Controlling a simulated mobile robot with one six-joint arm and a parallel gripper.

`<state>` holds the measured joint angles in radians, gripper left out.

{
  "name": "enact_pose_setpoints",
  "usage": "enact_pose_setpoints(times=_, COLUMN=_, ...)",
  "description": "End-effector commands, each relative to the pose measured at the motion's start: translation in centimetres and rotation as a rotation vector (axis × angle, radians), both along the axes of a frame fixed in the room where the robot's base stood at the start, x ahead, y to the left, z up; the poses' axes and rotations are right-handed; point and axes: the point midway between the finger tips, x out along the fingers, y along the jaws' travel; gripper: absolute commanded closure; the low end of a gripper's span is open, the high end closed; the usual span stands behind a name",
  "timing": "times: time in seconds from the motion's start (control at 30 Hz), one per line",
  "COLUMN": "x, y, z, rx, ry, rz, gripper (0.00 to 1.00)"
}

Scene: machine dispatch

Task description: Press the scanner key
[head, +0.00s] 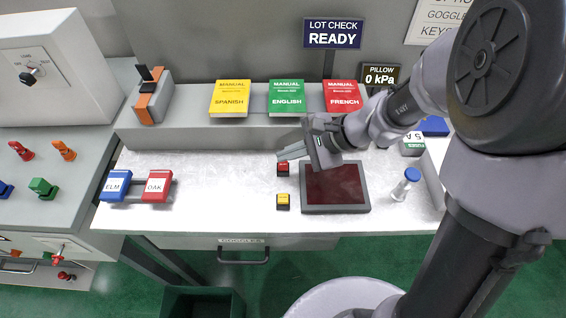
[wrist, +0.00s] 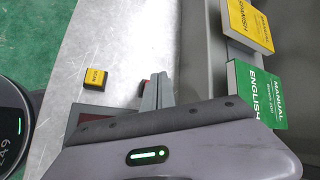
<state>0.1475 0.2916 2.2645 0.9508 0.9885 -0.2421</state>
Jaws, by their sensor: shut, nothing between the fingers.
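The yellow key (head: 283,201) sits on the light bench, left of the scanner's dark red plate (head: 335,188). In the wrist view the yellow key (wrist: 96,77) reads SCAN. A red key (head: 283,169) sits behind it. My gripper (head: 281,156) is shut and empty, with its fingertips close to the red key and farther back than the yellow one. In the wrist view the closed fingers (wrist: 158,91) partly hide the red key (wrist: 142,88). I cannot tell whether they touch it. The yellow key is clear of the fingers.
Blue ELM and red OAK blocks (head: 157,187) stand at the left of the bench. Yellow, green and red manuals (head: 287,98) stand on the rear ledge. A blue-topped stamp-like object (head: 405,184) is at the right. The bench between OAK and the keys is clear.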

Motion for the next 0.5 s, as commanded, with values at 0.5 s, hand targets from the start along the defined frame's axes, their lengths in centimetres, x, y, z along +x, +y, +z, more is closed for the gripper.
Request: enact_pose_setpoints(times=0.5, x=0.00, y=-0.01, z=-0.84, rx=0.000, ry=0.000, rz=0.000, gripper=1.00)
